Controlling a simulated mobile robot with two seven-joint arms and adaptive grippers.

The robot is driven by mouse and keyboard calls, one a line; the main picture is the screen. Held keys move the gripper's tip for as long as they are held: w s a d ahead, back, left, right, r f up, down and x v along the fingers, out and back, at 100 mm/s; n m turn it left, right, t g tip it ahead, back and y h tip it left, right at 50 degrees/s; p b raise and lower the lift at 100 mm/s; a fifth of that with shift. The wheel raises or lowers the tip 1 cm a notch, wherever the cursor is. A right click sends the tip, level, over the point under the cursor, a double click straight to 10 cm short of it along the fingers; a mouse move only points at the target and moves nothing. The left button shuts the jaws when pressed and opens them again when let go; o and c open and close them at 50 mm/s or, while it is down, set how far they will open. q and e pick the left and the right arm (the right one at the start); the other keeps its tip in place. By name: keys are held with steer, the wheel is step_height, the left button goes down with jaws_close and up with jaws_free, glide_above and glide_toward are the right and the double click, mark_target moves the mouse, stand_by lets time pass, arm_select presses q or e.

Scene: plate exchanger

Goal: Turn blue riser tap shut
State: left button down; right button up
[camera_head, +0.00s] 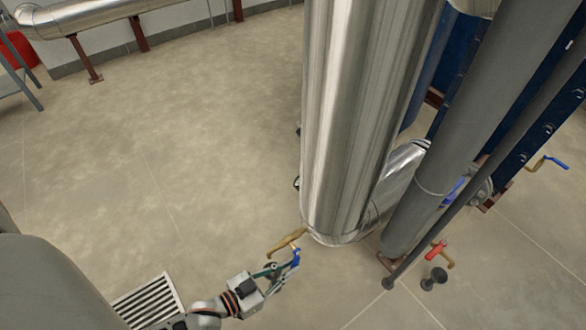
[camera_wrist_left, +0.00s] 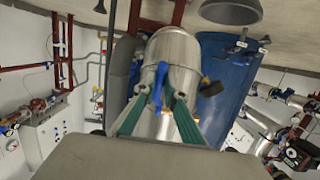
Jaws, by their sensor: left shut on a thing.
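The blue tap lever (camera_head: 295,257) sits at the end of a short brass fitting (camera_head: 287,241) at the foot of the large shiny metal-clad riser (camera_head: 345,120). My left gripper (camera_head: 284,269) reaches in from the lower left and is shut on the blue lever. In the left wrist view the blue lever (camera_wrist_left: 158,86) stands between the two green fingers of my gripper (camera_wrist_left: 160,108), in front of the shiny pipe. The fingers hide part of the lever. My right gripper is not in view.
A grey pipe (camera_head: 455,120) stands right of the riser. A red-handled tap (camera_head: 437,250) and another blue-handled lever (camera_head: 553,162) are further right. A floor grate (camera_head: 148,301) lies at lower left. The floor (camera_head: 150,150) left of the riser is clear.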

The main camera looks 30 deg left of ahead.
arm_select(q)
steer(key=shift+w+f+t+b, duration=0.2)
steer(key=shift+f+t+b, duration=0.1)
steer(key=shift+f+t, duration=0.2)
steer(key=shift+w+d+r+t+h, duration=0.1)
steer(key=shift+w+d+t+h, duration=0.1)
steer(key=shift+w+t+h, duration=0.4)
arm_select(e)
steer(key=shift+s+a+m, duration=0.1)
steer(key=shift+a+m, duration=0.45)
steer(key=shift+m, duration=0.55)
arm_select(q)
steer(key=shift+r, duration=0.1)
steer(key=c, duration=2.1)
jaws_free()
steer(key=shift+d, duration=0.1)
steer(key=shift+s, duration=0.1)
steer(key=v, duration=1.2)
steer(key=shift+d, duration=0.1)
